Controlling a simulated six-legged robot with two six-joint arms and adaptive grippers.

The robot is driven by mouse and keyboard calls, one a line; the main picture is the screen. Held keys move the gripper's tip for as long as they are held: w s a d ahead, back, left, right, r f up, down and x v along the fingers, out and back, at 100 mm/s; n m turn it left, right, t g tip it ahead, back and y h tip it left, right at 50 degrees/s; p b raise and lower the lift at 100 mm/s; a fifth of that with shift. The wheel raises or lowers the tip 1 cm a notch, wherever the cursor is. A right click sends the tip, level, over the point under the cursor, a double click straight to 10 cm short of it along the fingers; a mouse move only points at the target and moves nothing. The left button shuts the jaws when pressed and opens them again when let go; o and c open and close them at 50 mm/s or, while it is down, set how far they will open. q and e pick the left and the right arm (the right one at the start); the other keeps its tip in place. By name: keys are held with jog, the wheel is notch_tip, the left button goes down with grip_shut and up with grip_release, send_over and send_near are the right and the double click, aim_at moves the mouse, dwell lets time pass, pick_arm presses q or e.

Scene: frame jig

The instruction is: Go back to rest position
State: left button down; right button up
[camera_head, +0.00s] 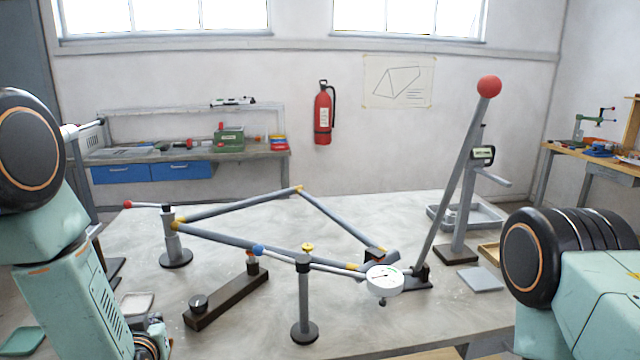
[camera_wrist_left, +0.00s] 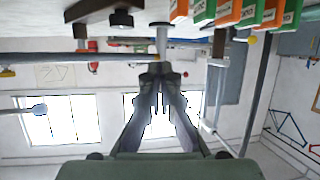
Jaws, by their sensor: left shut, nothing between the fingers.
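My left arm comes in at the left edge of the head view, bent downward. Its gripper (camera_head: 154,322) shows small and partly hidden low at the left, by the near left part of the table. In the left wrist view my left gripper (camera_wrist_left: 160,72) points away from the camera with its fingertips together and nothing between them. My right arm shows only as a link and a dark joint at the right edge of the head view; its gripper is out of the picture.
A grey tube frame (camera_head: 240,207) rests on jig posts on the table (camera_head: 400,212). A dial gauge (camera_head: 384,281), a tall red-knobbed lever (camera_head: 456,180) and a dark bar (camera_head: 228,298) stand nearby. Several orange and green boxes (camera_wrist_left: 225,12) show in the wrist view.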

pick_arm(q)
jog(key=s+d+f+m+g+h+b, duration=0.1)
jog(key=s+d+f+g+b, duration=0.2)
jog(key=s+f, duration=0.6)
jog(key=s+d+f+m+g+h+b, duration=0.1)
jog(key=s+f+g, duration=0.4)
jog(key=s+f, duration=0.5)
jog(key=s+d+f+m+g+h+b, duration=0.2)
jog(key=s+d+f+g+b, duration=0.2)
jog(key=s+f, duration=0.6)
jog(key=s+d+b, duration=0.1)
jog(key=s, duration=0.8)
jog(key=shift+d+g+b, duration=0.3)
jog(key=shift+d+g, duration=0.1)
pick_arm(e)
notch_tip(320, 180, down, 10)
jog(key=shift+d, duration=0.3)
pick_arm(q)
jog(key=shift+a+h, duration=0.1)
jog(key=shift+h, duration=0.2)
pick_arm(e)
jog(key=shift+s+a+r, duration=0.1)
jog(key=shift+r, duration=0.05)
